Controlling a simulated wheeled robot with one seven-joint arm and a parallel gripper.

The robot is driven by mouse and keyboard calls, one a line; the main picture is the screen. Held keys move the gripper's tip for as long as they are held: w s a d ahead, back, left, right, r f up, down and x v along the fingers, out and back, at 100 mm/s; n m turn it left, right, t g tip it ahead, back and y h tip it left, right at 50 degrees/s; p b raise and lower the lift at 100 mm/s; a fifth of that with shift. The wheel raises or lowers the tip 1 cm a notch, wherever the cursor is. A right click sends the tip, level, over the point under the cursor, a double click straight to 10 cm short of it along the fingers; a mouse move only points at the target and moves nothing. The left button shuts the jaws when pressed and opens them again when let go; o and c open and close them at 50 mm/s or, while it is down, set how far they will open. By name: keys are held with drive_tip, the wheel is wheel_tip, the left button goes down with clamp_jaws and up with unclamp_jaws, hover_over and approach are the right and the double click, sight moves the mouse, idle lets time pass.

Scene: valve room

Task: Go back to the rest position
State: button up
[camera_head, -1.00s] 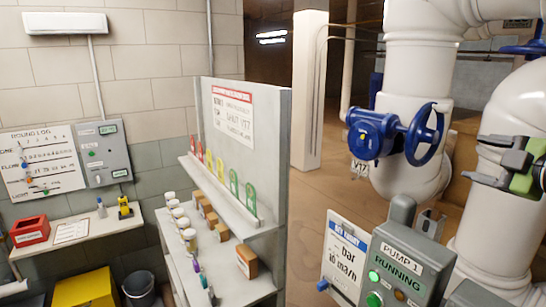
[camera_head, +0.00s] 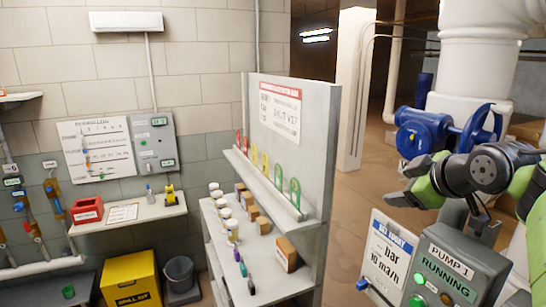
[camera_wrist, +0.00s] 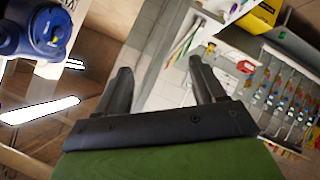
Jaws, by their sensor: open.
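My gripper (camera_head: 404,183) is at the right of the head view, at the end of my green and black arm. Its two dark fingers point left and are apart, with nothing between them. In the wrist view the gripper (camera_wrist: 160,68) also shows both fingers spread and empty. I cannot tell the gap in depth. The pump 1 box (camera_head: 457,269), with a green RUNNING display, is below it.
A grey panel (camera_head: 320,130) with a shelf of colored tags stands mid-view, above a bench with jars and small boxes. A wall shelf (camera_head: 130,217) holds a red box. A yellow spill kit bin (camera_head: 130,279) and a dark bucket (camera_head: 179,273) stand on the floor. Brown floor lies beyond the panel.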

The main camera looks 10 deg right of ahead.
drive_tip(key=s+a+f+m+g, duration=0.2)
drive_tip(key=s+a+f, duration=0.3)
drive_tip(key=a, duration=0.4)
drive_tip(key=s+a+f+m+g, duration=0.2)
drive_tip(key=s+a+f, duration=0.35)
drive_tip(key=a, duration=0.25)
drive_tip(key=s+f+m+g, duration=0.1)
drive_tip(key=s+f+m, duration=0.1)
drive_tip(key=s+f, duration=0.3)
drive_tip(key=s+a+f+m+b, duration=0.1)
drive_tip(key=s+f, duration=0.4)
drive_tip(key=s, duration=0.6)
drive_tip(key=shift+a+f+m+g+h, duration=0.2)
drive_tip(key=shift+m+g+h, duration=0.15)
drive_tip(key=shift+m, duration=0.45)
idle(0.6)
